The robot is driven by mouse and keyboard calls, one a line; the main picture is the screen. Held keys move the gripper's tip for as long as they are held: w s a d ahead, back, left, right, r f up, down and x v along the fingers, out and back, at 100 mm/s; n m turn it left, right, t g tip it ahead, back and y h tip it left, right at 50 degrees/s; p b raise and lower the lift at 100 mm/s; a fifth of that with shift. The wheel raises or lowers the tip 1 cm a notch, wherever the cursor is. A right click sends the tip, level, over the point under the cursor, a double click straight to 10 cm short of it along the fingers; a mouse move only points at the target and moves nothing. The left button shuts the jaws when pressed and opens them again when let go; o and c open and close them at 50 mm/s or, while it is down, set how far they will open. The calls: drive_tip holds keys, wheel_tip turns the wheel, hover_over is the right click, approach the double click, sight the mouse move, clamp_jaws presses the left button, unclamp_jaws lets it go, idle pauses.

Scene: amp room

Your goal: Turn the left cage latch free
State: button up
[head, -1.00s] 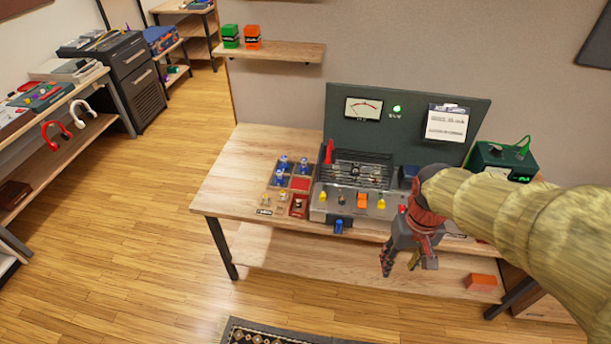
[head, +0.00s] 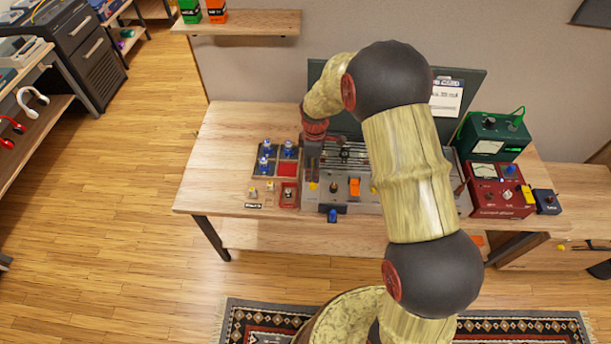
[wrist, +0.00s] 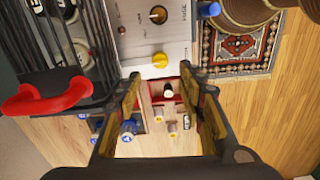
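The amp (head: 345,200) stands on the wooden workbench, with its wire cage (head: 352,153) behind the front panel. A yellow knob (head: 313,186) at the panel's left end looks like the left cage latch. It shows in the wrist view (wrist: 160,60) just past my fingertips, in line with the gap between them. My gripper (wrist: 160,76) is open and empty, pointing down above that end of the panel; I see no clear contact with the knob. In the wrist view the cage's red handle (wrist: 48,97) is close on the left. My arm hides part of the amp in the head view.
A parts tray (head: 264,172) with blue-topped pieces stands left of the amp, and a red compartment (wrist: 170,90) lies beneath my fingers. A green box (head: 494,137) and a red meter box (head: 502,192) stand at the right. Bare bench (head: 222,160) lies far left.

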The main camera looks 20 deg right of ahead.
sight(313, 183)
drive_tip(key=shift+n, duration=0.4)
wheel_tip(313, 183, down, 8)
drive_tip(key=shift+r+b, duration=0.15)
drive_tip(key=shift+b, duration=0.3)
drive_tip(key=shift+c, duration=0.3)
clamp_jaws()
